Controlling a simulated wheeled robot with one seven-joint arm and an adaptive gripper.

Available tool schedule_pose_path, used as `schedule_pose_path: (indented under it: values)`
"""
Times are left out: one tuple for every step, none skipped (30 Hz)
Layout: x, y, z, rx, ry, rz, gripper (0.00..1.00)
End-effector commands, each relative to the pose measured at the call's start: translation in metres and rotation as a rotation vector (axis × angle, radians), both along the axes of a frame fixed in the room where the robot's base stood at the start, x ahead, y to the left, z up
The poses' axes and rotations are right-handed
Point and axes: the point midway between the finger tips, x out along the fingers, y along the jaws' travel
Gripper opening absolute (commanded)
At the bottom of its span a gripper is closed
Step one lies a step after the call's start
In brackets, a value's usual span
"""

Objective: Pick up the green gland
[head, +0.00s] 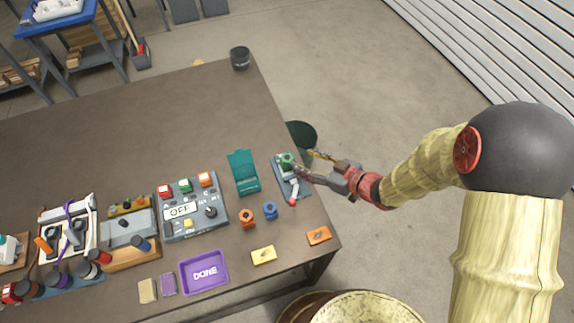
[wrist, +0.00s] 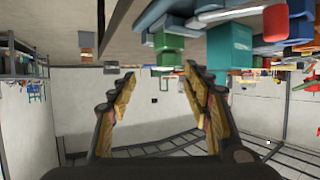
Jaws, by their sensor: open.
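The green gland (head: 287,160) sits at the far end of a grey plate fixture with a red-tipped lever (head: 293,190), near the table's right edge. In the wrist view, which appears upside down, a green piece (wrist: 168,43) that looks like the gland shows above the fingers. My gripper (head: 305,161) is just right of the gland, with its fingers spread and pointing left towards it. The wrist view shows the open fingers (wrist: 160,88) with nothing between them. Whether a fingertip touches the gland or fixture, I cannot tell.
A teal open-lidded box (head: 246,185) stands left of the fixture. An orange gland (head: 247,218) and a blue one (head: 270,210) stand nearer the front. A control box (head: 192,210) marked OFF and a purple DONE tray (head: 204,273) are further left. The table's back is mostly clear.

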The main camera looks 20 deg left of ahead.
Motion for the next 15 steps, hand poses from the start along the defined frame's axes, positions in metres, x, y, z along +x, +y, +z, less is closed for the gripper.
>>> schedule_pose_path:
  values:
    - [-0.005, 0.004, -0.004, 0.015, 0.008, 0.016, 0.49]
    - [-0.007, 0.007, -0.005, 0.021, 0.010, 0.023, 0.49]
    - [-0.008, 0.010, -0.006, 0.025, 0.011, 0.029, 0.49]
    - [-0.007, 0.012, -0.007, 0.027, 0.011, 0.031, 0.49]
    - [-0.006, 0.014, -0.008, 0.028, 0.011, 0.031, 0.49]
    - [-0.005, 0.018, -0.010, 0.028, 0.011, 0.031, 0.49]
    - [-0.004, 0.021, -0.011, 0.027, 0.011, 0.031, 0.49]
    - [-0.003, 0.024, -0.013, 0.027, 0.011, 0.031, 0.49]
    - [-0.002, 0.027, -0.014, 0.027, 0.012, 0.030, 0.49]
    - [-0.001, 0.029, -0.015, 0.027, 0.012, 0.029, 0.49]
    - [0.000, 0.032, -0.016, 0.027, 0.011, 0.030, 0.49]
    - [0.001, 0.036, -0.017, 0.027, 0.011, 0.030, 0.49]
    - [0.002, 0.039, -0.019, 0.027, 0.010, 0.030, 0.49]
    - [0.004, 0.042, -0.020, 0.027, 0.010, 0.030, 0.49]
    - [0.005, 0.048, -0.023, 0.027, 0.010, 0.030, 0.49]
